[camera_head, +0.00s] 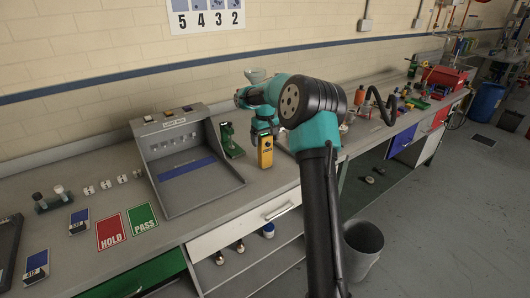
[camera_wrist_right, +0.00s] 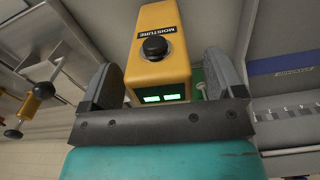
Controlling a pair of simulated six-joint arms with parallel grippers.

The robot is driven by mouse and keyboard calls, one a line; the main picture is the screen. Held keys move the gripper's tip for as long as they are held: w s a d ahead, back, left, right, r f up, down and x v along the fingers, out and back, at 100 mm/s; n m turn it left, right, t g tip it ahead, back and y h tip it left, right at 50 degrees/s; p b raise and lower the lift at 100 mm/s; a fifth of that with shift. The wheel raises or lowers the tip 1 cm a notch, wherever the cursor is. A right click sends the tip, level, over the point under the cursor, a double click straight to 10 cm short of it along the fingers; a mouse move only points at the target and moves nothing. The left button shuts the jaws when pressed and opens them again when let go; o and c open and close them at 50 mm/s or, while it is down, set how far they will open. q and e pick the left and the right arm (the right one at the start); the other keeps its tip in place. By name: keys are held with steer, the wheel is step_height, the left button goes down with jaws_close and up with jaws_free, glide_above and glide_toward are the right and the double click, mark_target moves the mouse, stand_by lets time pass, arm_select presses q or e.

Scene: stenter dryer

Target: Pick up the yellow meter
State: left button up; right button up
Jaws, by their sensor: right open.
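The yellow meter (camera_head: 266,154) is upright at the bench's front part, right of the grey sloped box. My right gripper (camera_head: 263,127) is at its upper end, coming from above. In the right wrist view the meter (camera_wrist_right: 158,65) lies between the two open fingers of the right gripper (camera_wrist_right: 164,78), with its MOISTURE label, black knob and lit green display showing. A narrow gap shows beside each finger. Whether the meter's base touches the bench is not clear. My left gripper is not in view.
The grey box (camera_head: 187,165) stands close left of the meter, with a green device (camera_head: 231,142) behind it. Red HOLD (camera_head: 111,232) and green PASS (camera_head: 142,218) cards lie further left. A red toolbox (camera_head: 443,77) is far right. The bench front edge is near.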

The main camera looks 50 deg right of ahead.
steer(key=shift+f, duration=0.45)
steer(key=c, duration=1.3)
steer(key=shift+c, duration=0.2)
steer(key=shift+r, duration=0.2)
steer(key=shift+r, duration=1.7)
steer(key=s+a+r, duration=0.1)
steer(key=s+a, duration=0.9)
steer(key=a, duration=0.2)
steer(key=shift+s+r, duration=0.15)
steer(key=shift+s, duration=0.15)
